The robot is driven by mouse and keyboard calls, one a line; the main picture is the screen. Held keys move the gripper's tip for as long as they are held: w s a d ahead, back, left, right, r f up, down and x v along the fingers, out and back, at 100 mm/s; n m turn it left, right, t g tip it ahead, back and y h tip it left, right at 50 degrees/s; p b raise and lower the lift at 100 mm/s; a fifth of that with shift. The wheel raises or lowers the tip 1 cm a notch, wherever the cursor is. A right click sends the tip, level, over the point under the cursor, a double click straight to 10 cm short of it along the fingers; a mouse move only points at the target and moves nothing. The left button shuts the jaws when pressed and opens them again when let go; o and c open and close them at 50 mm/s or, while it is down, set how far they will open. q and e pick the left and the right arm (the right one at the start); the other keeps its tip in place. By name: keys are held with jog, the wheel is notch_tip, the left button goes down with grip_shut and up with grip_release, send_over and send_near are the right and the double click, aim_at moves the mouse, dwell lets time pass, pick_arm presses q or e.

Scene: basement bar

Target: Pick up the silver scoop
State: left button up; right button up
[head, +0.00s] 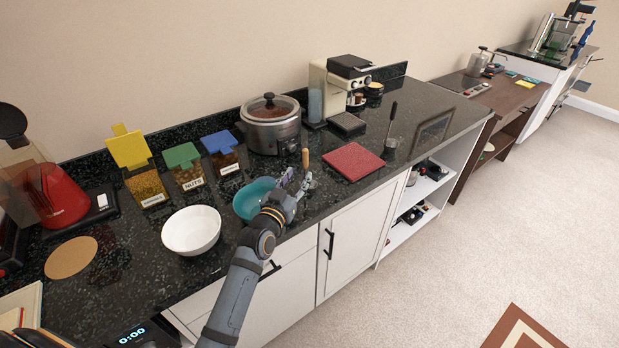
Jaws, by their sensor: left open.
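My left gripper (297,184) is over the front part of the dark counter, just right of the teal bowl (252,197). It is open. A small tool with an upright wooden handle (305,158) and a silver lower part shows right at the fingertips; it looks like the silver scoop. The fingers partly hide its lower end, and I cannot tell whether they touch it. My right gripper is not in view.
A white bowl (191,230) stands left of the teal one. Behind are labelled bins with yellow (129,149), green and blue lids, and a slow cooker (271,124). A red mat (353,162) lies to the right, near a metal cup (390,147) with a dark-handled tool.

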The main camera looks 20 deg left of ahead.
aim_at(304, 166)
pick_arm(q)
jog(key=shift+w+d+f, duration=0.1)
jog(key=shift+w+f, duration=0.1)
jog(key=shift+w, duration=0.9)
jog(key=shift+w+r+p, duration=0.25)
jog(key=shift+w+p, duration=0.05)
jog(key=shift+w, duration=0.1)
jog(key=w, duration=0.4)
jog(key=shift+d+f+p, duration=0.1)
jog(key=shift+f+p, duration=0.05)
jog(key=shift+p, duration=0.15)
jog(key=shift+w, duration=0.15)
jog(key=shift+s, duration=0.2)
jog(key=shift+c, duration=1.2)
jog(key=shift+w, duration=0.1)
grip_shut()
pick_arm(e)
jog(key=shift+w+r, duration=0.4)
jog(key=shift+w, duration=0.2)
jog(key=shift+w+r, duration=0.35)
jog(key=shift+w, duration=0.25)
